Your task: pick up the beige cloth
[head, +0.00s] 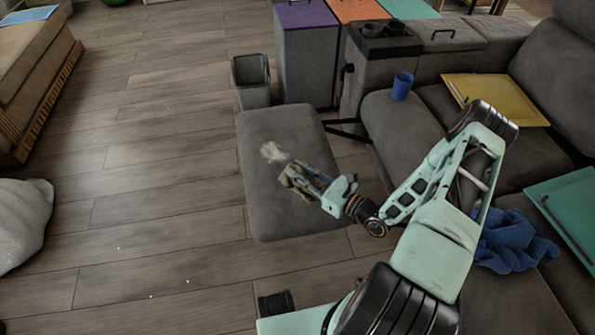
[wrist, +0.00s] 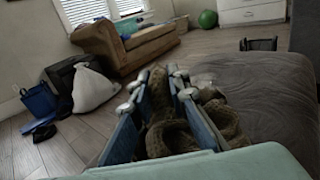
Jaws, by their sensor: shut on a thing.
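The beige cloth (head: 289,178) is a crumpled, brownish-beige bundle at my gripper (head: 305,180), over the grey footrest in the head view. In the wrist view the cloth (wrist: 170,136) bulges up between the fingers of my gripper (wrist: 158,88) and out past the right finger. The gripper is shut on the cloth. Part of the cloth is hidden by the fingers. I cannot tell whether its lower part touches the footrest.
The grey footrest (head: 270,216) has a pale, wispy thing (head: 272,152) on it, just beyond the cloth. A dark bin (head: 251,82) stands behind it. The sofa (head: 400,140) holds a blue cup (head: 402,86) and blue cloth (head: 512,242). The floor at left is mostly clear.

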